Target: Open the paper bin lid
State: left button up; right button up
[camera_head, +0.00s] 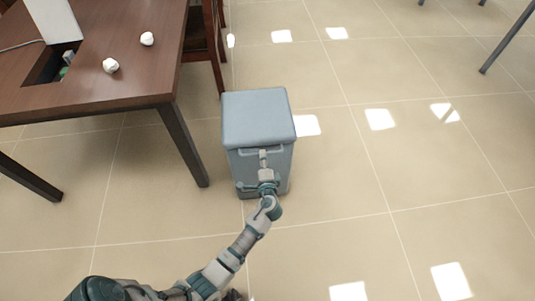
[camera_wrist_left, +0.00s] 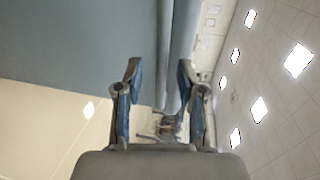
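A grey-blue paper bin (camera_head: 262,173) stands on the floor at the centre of the head view. Its lid (camera_head: 257,116) is down, closing the top. My left gripper (camera_head: 264,154) is at the bin's front, just below the lid's front edge. In the left wrist view, the two fingers of my left gripper (camera_wrist_left: 159,68) are apart, with nothing clearly held between them. Large blue-grey bin surfaces (camera_wrist_left: 80,45) fill the upper left of that view, close to the fingertips. Whether the fingers touch the bin cannot be told. My right gripper is not in view.
A brown table (camera_head: 130,85) stands left of the bin, its leg (camera_head: 183,145) close to the bin's side. Two crumpled white balls, one nearer (camera_head: 110,65) and one farther (camera_head: 147,38), lie on it. A chair (camera_head: 203,40) is behind. The tiled floor at right is mostly clear.

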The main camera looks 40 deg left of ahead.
pick_arm(q)
jog(key=x, duration=0.3)
jog(key=shift+s+a+f+b, duration=0.1)
jog(key=shift+a+f+b, duration=0.25)
jog(key=shift+a, duration=0.05)
jog(key=shift+d+r, duration=0.4)
jog(key=shift+d, duration=0.15)
jog(key=shift+c, duration=0.7)
jog(key=c, duration=0.4)
jog(key=shift+a, duration=0.15)
grip_shut()
jog(key=shift+a, duration=0.2)
